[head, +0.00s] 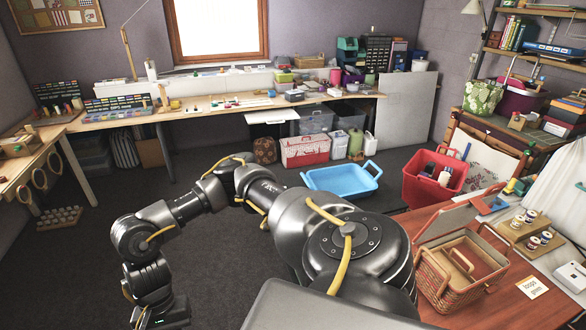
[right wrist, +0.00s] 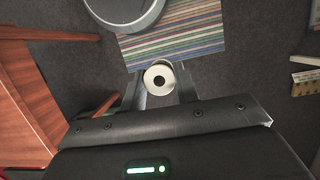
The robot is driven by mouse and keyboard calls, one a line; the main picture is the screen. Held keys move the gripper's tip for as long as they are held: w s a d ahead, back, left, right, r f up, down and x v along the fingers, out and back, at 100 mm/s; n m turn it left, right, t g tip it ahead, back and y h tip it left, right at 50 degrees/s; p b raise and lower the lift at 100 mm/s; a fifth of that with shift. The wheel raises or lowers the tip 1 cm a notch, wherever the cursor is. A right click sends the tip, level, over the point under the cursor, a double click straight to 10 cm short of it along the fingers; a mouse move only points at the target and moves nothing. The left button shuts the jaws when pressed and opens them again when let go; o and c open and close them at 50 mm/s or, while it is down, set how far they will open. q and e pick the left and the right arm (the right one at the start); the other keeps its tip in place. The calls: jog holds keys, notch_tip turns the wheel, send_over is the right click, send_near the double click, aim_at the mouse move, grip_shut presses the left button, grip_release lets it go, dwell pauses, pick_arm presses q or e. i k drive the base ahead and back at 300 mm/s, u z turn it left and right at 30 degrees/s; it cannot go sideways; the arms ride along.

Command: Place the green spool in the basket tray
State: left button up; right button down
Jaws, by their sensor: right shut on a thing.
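In the right wrist view, my right gripper (right wrist: 160,88) is shut on a spool (right wrist: 151,72), seen end-on as a pale cream disc with a dark centre hole. Its thread is hidden, so its colour does not show. The held spool is over the floor, beside a reddish wooden table edge. In the head view, a wicker basket (head: 446,288) stands open on the reddish table at the right, with a tray-like insert (head: 462,258) inside. The right gripper is not in the head view. My left arm bends left and down there, its gripper out of frame.
The reddish table (head: 498,310) also holds a wooden spool rack (head: 517,238) with several spools and a small written card (head: 532,287). A red bin (head: 412,187) stands beyond the basket and a blue tray (head: 336,182) farther left. A striped mat (right wrist: 200,38) lies below the gripper.

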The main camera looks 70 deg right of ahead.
aim_at(452, 281)
jog(key=i, duration=0.4)
jog(key=z, duration=2.85)
jog(key=i, duration=0.45)
jog(key=z, duration=0.05)
